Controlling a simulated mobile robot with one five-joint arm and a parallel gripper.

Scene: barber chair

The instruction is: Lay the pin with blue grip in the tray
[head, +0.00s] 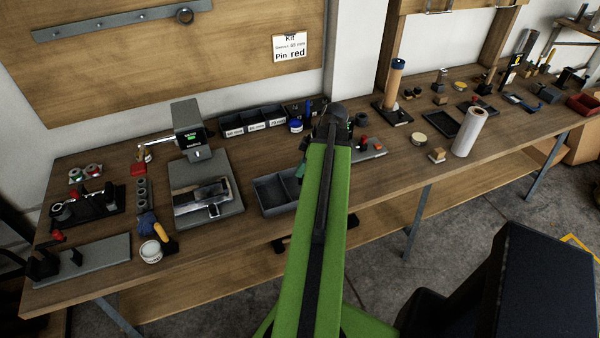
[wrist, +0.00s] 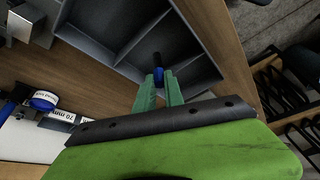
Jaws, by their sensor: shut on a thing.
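My gripper (wrist: 158,90) has green fingers and is shut on the pin with blue grip (wrist: 158,75). The pin's dark end points away from the fingers; the rest of its grip is hidden between them. The dark grey tray (wrist: 108,63) has several compartments divided by low walls. In the wrist view the pin shows against the tray's inside; its exact height above the floor of the tray cannot be told. In the head view the tray (head: 268,211) lies near the bench's front edge, partly hidden by my arm, and my gripper (head: 301,169) is over its right part.
Labelled bins (head: 252,122) and a blue-lidded jar (head: 295,126) stand behind the tray. A grey press (head: 190,140) stands to its left. A grey block with a red knob (head: 368,151) lies to the right. Open bench shows between press and tray.

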